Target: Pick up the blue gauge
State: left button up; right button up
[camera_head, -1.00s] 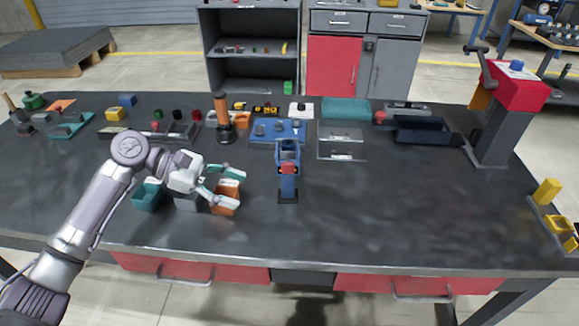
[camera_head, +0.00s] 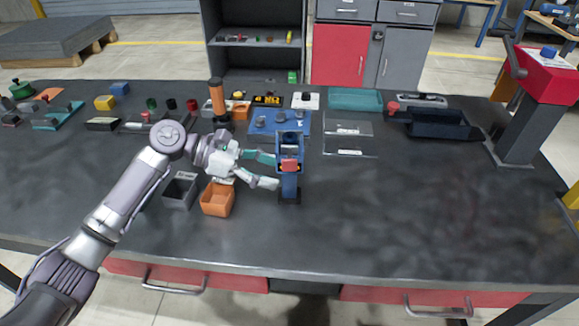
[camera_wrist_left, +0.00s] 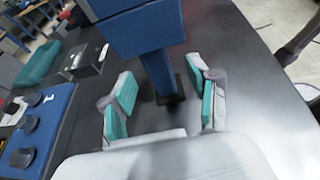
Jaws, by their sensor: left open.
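The blue gauge (camera_head: 289,186) stands upright on the table on a dark base, with a boxy blue head and a red part on its front. It also shows in the wrist view (camera_wrist_left: 145,30), its upper part cut off by the frame edge. My left gripper (camera_head: 275,171) is open and empty, just left of the gauge's post in the head view. In the wrist view the post appears between the two teal-padded fingers (camera_wrist_left: 160,72), close to their tips; I see no clear contact. My right gripper is not in view.
An orange bin (camera_head: 217,200) and a grey bin (camera_head: 180,190) sit below my left wrist. A blue tray (camera_head: 262,130) with dark round cups lies behind the gauge. Clear plates (camera_head: 348,136) lie to the right. The table's right front is clear.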

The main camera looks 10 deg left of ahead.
aim_at(290, 175)
pick_arm(q)
jog(key=x, duration=0.5)
jog(key=shift+w, duration=0.15)
jog(key=shift+r, duration=0.1)
grip_shut()
